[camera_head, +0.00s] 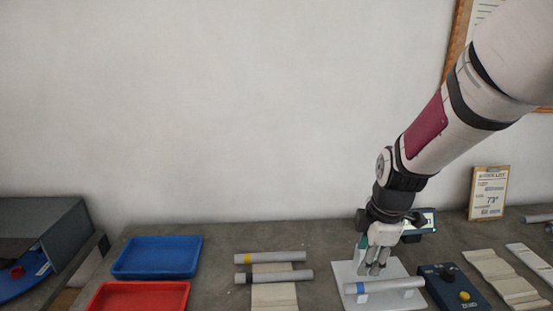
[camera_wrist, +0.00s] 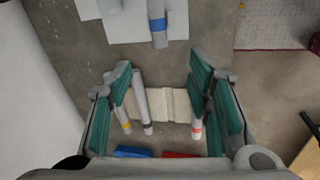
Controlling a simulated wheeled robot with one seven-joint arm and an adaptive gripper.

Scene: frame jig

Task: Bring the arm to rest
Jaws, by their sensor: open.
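My gripper (camera_head: 371,268) hangs with its fingers pointing down near the white frame jig (camera_head: 342,272) in the head view. In the wrist view my gripper (camera_wrist: 162,82) is open, its teal-padded fingers well apart, with no object held between them. A grey tube with a blue band (camera_head: 385,286) lies across the jig; it also shows at the top of the wrist view (camera_wrist: 158,28). The fingers overlap part of the jig in the head view, and I cannot tell their exact height above it.
Grey tubes with a yellow band (camera_head: 275,257) and a dark band (camera_head: 280,277) lie across a pale rest (camera_head: 274,296). A red-banded tube (camera_wrist: 197,118) shows in the wrist view. Blue (camera_head: 157,257) and red (camera_head: 140,297) trays stand left; a control box (camera_head: 452,284) stands right of the jig.

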